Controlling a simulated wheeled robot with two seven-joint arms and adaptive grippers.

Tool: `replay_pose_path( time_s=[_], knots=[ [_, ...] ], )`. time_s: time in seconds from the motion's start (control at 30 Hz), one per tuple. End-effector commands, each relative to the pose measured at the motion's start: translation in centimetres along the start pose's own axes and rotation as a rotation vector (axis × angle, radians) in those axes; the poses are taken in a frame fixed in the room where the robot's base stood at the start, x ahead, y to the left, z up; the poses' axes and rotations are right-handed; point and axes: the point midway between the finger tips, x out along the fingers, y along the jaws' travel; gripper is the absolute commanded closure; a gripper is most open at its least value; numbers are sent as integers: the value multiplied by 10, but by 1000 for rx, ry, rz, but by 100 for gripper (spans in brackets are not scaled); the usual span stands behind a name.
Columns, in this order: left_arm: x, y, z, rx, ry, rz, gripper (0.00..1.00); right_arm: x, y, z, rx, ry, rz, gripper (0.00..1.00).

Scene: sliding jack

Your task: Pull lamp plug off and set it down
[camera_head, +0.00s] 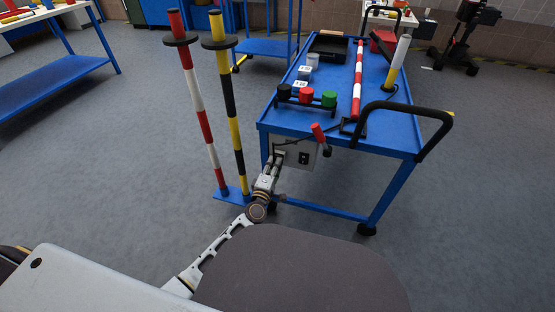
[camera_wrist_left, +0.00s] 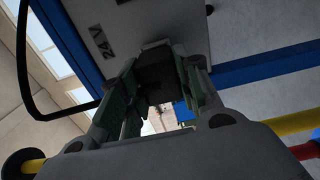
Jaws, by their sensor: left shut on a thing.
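My left gripper (camera_head: 275,160) is at the grey panel (camera_head: 302,153) on the near end of the blue cart. In the left wrist view its two fingers (camera_wrist_left: 160,92) are shut on a dark, blocky plug (camera_wrist_left: 155,66). The plug is close against the panel face, which carries a "24V" label (camera_wrist_left: 103,42). I cannot tell whether the plug is still seated. In the head view the gripper mostly hides the plug. A black cable (camera_wrist_left: 24,75) curves at the left of the wrist view. My right gripper is not in view.
A red-handled lever (camera_head: 318,132) stands beside the panel. The blue cart top (camera_head: 385,130) holds red, black and green knobs (camera_head: 306,96), a striped bar (camera_head: 358,80) and a black tray (camera_head: 328,46). Two striped poles (camera_head: 230,100) stand close left of my arm.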

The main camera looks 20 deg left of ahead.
Motion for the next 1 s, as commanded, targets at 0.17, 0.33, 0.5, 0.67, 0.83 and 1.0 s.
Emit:
replay_pose_path(
  time_s=[0.17, 0.33, 0.5, 0.67, 0.83, 1.0],
  knots=[
    [0, 0, 0, 0, 0, 1, 99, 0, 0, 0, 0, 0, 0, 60],
    [0, 0, 0, 0, 0, 1, 99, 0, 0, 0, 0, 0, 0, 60],
    [-2, 0, 0, 0, 0, 0, 99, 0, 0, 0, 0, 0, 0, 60],
    [-7, 1, 0, 0, 0, 1, 99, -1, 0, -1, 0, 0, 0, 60],
    [-13, 0, 0, 0, 0, 0, 99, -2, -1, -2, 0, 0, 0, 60],
    [-19, 0, 0, 0, 0, 0, 99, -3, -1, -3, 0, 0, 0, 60]
  ],
)
